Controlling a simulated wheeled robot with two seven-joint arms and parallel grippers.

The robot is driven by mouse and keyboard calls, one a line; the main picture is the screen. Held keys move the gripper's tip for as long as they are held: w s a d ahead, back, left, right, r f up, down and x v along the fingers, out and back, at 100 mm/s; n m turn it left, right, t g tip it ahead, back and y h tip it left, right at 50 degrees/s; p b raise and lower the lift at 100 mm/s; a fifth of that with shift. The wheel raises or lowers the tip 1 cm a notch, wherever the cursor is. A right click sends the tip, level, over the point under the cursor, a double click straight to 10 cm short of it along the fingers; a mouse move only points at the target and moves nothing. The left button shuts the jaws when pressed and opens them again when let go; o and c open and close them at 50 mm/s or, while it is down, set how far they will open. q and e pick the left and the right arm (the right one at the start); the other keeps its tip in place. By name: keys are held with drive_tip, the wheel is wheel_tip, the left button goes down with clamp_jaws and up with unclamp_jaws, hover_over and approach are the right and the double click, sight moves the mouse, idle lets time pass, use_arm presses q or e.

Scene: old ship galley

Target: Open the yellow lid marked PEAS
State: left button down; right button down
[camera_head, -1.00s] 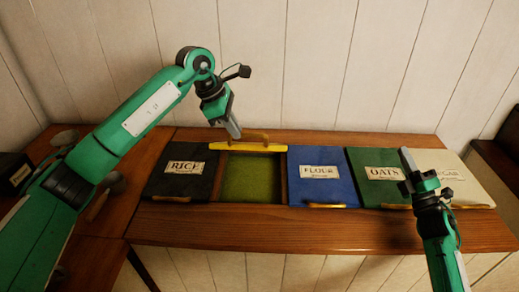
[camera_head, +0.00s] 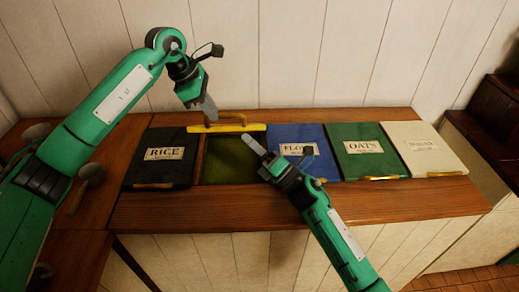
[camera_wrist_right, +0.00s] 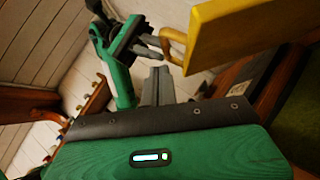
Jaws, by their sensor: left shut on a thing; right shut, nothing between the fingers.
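The yellow lid (camera_head: 228,128) stands raised, roughly on edge, at the back of its open compartment (camera_head: 222,168), which shows green inside. PEAS cannot be read from here. My left gripper (camera_head: 209,113) is shut on the lid's handle at the back. The right wrist view shows the lid's yellow face (camera_wrist_right: 240,30) and the handle (camera_wrist_right: 175,43) in my left gripper (camera_wrist_right: 152,46). My right gripper (camera_head: 247,140) is shut and empty, in front of the lid above the right part of the opening. Its fingers show in the right wrist view (camera_wrist_right: 158,84).
Shut lids lie beside the opening: black RICE (camera_head: 160,157) at left, blue FLOUR (camera_head: 325,162), partly hidden by my right arm, green OATS (camera_head: 365,150) and a cream lid (camera_head: 420,148) at right. The wooden front edge (camera_head: 420,202) is clear. A plank wall (camera_head: 270,50) stands behind.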

sight(238, 130)
use_arm(q)
drive_tip(key=shift+w+a+f, duration=0.1)
drive_tip(key=shift+f, duration=0.3)
use_arm(e)
drive_tip(key=shift+x, duration=2.4)
